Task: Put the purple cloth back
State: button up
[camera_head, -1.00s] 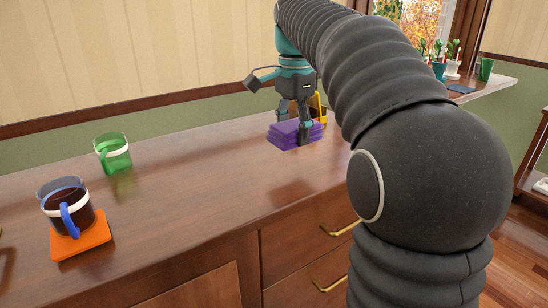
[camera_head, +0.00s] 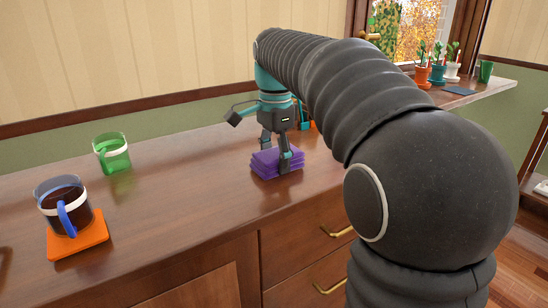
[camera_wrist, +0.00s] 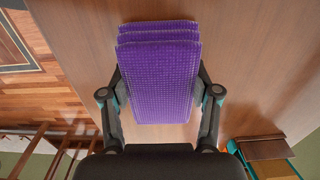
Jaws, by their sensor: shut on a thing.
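The purple cloth (camera_head: 268,168) is a folded, layered stack over the wooden counter, right of the middle of its top in the head view. My gripper (camera_head: 275,154) points down and is shut on it, one finger on each side. In the wrist view the cloth (camera_wrist: 158,85) lies between the two fingers of my gripper (camera_wrist: 159,95), with its layered edge at the top. Whether its underside touches the counter or hangs just above it, I cannot tell.
A green glass mug (camera_head: 113,154) and a dark-filled mug (camera_head: 63,200) on an orange coaster (camera_head: 92,238) stand at the left of the counter (camera_head: 190,190). Potted plants (camera_head: 437,70) stand on the right sill. A teal and brown object (camera_wrist: 265,150) is near my gripper. The counter between mugs and cloth is clear.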

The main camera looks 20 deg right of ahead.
aim_at(275, 153)
jog(key=shift+f, duration=0.15)
jog(key=o, duration=1.1)
notch_tip(275, 153, up, 12)
jog(key=shift+r+p, duration=0.15)
jog(key=shift+p, duration=0.55)
